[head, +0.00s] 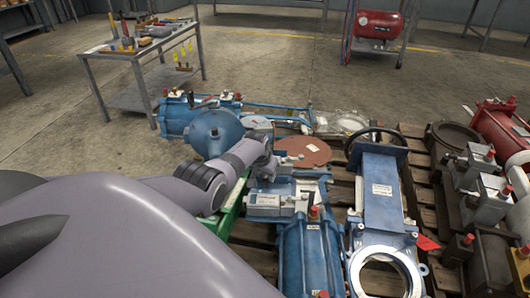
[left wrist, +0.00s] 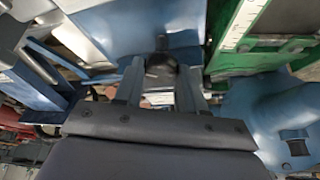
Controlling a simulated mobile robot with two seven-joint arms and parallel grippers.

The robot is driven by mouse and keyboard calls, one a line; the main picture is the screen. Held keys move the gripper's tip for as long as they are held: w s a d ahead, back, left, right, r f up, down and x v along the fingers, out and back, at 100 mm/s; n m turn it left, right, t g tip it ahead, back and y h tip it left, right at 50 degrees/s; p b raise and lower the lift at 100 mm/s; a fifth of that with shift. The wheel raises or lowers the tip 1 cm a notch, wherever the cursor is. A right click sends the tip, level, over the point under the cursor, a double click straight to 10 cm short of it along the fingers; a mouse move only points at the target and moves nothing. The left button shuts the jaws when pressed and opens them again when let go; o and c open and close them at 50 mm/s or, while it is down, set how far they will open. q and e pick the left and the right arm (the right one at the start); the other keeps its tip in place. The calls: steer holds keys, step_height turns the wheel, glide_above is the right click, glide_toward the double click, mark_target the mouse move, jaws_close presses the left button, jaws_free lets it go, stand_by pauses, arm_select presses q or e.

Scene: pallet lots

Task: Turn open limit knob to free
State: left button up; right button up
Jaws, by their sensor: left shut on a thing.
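The dark knob (left wrist: 160,66) sits against a blue housing (left wrist: 135,28) in the left wrist view. My left gripper (left wrist: 160,84) has one finger on each side of the knob and is shut on it. The knob's markings and its turned position cannot be read. In the head view my left arm reaches over the blue valve equipment on the pallet; the knob and fingertips are hidden there by my wrist. My right gripper is not in view.
A green part (head: 232,208) lies close beside my wrist. A blue gate valve (head: 380,200) with a handwheel and blue cylinders (head: 312,255) crowd the pallet. Grey and red actuators (head: 480,170) stand at right. A tool cart (head: 140,50) stands behind; the floor (head: 270,60) between is clear.

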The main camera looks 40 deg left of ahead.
arm_select(q)
steer(key=shift+n+y, duration=0.4)
steer(key=shift+n, duration=0.5)
steer(key=shift+w+f+n+g+y+b, duration=0.1)
steer(key=shift+n+g+y+b, duration=0.3)
steer(key=shift+n, duration=0.5)
steer(key=shift+d+n+g+y+b, duration=0.1)
steer(key=shift+n+g+y+b, duration=0.25)
steer(key=shift+n+b, duration=0.55)
steer(key=shift+n+g+b, duration=0.25)
steer(key=shift+n+b, duration=0.05)
steer(key=shift+n, duration=0.8)
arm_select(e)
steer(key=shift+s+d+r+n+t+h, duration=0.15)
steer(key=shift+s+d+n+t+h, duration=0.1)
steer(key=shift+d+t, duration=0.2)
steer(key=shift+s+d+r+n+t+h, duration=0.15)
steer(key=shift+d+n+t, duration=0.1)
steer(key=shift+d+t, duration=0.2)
arm_select(q)
steer(key=o, duration=1)
steer(key=shift+o, duration=0.2)
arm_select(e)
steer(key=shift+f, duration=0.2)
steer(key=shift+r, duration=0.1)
